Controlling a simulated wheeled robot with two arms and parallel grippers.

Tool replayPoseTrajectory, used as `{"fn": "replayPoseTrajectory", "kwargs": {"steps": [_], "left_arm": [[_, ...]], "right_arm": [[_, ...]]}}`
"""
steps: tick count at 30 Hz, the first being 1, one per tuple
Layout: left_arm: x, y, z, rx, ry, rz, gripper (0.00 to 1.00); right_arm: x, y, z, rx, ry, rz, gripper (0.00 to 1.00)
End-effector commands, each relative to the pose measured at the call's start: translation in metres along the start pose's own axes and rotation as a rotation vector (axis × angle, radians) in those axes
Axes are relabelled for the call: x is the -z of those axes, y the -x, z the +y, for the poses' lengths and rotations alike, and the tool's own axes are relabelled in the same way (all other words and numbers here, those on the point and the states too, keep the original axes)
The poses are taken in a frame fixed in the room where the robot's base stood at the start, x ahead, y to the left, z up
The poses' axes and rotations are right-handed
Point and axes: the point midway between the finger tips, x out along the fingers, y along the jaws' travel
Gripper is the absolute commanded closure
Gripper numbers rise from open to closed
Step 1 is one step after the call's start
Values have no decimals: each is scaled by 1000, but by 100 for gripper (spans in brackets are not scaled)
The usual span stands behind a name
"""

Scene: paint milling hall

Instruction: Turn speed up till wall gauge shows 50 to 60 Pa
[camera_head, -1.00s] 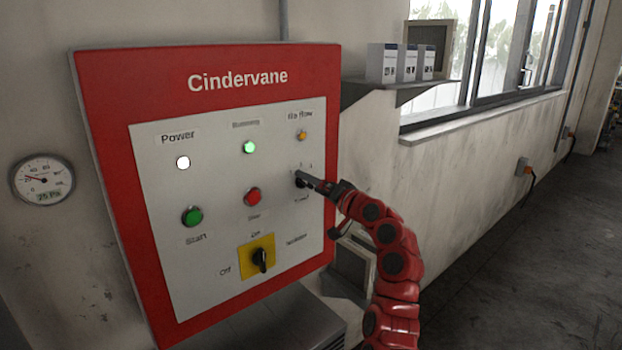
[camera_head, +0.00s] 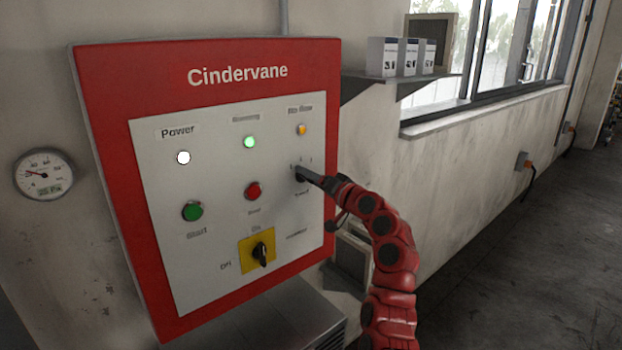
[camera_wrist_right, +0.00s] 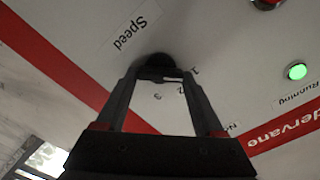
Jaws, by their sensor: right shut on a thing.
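The red and white Cindervane panel (camera_head: 225,235) hangs on the wall. My right gripper (camera_head: 303,173) is at the speed knob on the panel's right side. In the right wrist view its fingers are shut on the dark speed knob (camera_wrist_right: 158,66), next to the "Speed" label and the marks 1, 2 and 3. The round wall gauge (camera_head: 44,174) is left of the panel. Its needle points up-left, in the low part of the scale, and its digital readout looks like 25 Pa, blurred. My left gripper is not in view.
The power light (camera_head: 183,158) glows white and the running light (camera_head: 250,142) green. The green start button (camera_head: 193,211), red button (camera_head: 253,191) and yellow-backed switch (camera_head: 258,252) are close by. A shelf (camera_head: 400,86) with white boxes stands right of the panel.

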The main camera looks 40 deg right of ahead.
Motion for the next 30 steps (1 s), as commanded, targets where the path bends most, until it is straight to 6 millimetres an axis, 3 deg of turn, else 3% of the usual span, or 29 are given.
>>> {"fn": "replayPoseTrajectory", "kwargs": {"steps": [11,30], "left_arm": [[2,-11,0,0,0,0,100],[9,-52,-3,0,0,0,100]], "right_arm": [[1,0,-1,0,-118,-1,86],[1,0,1,-1,-622,-2,86]]}}
